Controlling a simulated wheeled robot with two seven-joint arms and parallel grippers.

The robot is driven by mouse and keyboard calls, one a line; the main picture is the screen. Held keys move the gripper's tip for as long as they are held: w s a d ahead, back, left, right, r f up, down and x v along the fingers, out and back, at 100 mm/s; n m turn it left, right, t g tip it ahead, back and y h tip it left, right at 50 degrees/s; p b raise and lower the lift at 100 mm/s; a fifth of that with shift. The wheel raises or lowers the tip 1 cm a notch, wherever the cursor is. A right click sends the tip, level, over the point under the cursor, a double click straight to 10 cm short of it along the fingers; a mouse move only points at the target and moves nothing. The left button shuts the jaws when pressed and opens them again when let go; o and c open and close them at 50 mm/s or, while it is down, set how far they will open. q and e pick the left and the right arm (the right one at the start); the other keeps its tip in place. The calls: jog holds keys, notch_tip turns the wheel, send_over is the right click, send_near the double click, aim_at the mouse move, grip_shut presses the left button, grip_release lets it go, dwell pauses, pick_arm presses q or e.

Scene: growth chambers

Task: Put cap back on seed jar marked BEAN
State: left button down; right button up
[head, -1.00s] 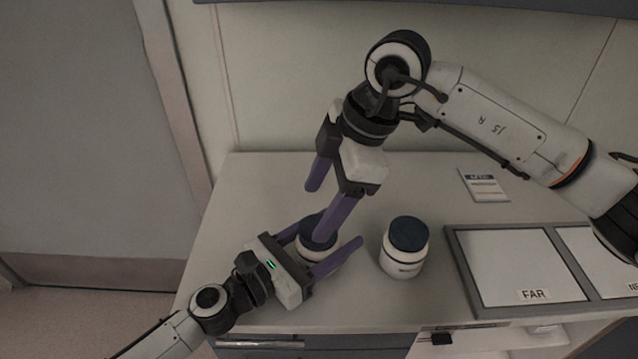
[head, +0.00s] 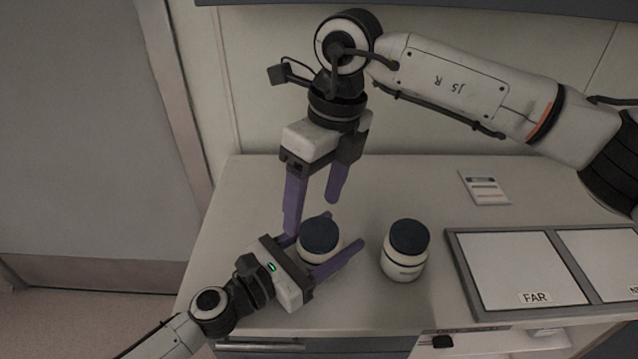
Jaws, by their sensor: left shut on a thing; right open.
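A white jar (head: 309,257) with a dark blue cap (head: 320,234) on its top stands near the front left of the counter. My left gripper (head: 339,236) is shut around this jar's body, one purple finger on each side. A second white jar (head: 403,267) with a dark blue cap (head: 409,236) stands apart to its right. Its label is too small to read, and the held jar's label is hidden. My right gripper (head: 313,215) is open and empty, with its purple fingers pointing down just above and behind the held jar.
A grey-framed tray (head: 452,262) with a panel marked FAR lies on the right of the counter (head: 256,185). A small printed card (head: 484,187) lies behind it. The back left of the counter is clear. A wall stands close behind.

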aim_at(319, 230)
jog(key=n, duration=0.7)
jog(key=shift+w+r+h, duration=0.1)
jog(key=shift+r+h, duration=0.2)
jog(key=shift+r, duration=0.05)
jog(key=n, duration=0.4)
jog(key=shift+w+d+r, duration=0.1)
jog(key=shift+r, duration=0.1)
jog(key=n, duration=0.6)
jog(key=shift+w+d+r+h, duration=0.1)
jog(key=shift+r+h, duration=0.2)
jog(key=shift+h, duration=0.1)
jog(key=n, duration=0.4)
jog(key=shift+w+d+r+n, duration=0.1)
jog(key=shift+d+r+n, duration=0.05)
jog(key=shift+r+n, duration=0.15)
jog(key=shift+f, duration=4.05)
jog(key=shift+c, duration=0.2)
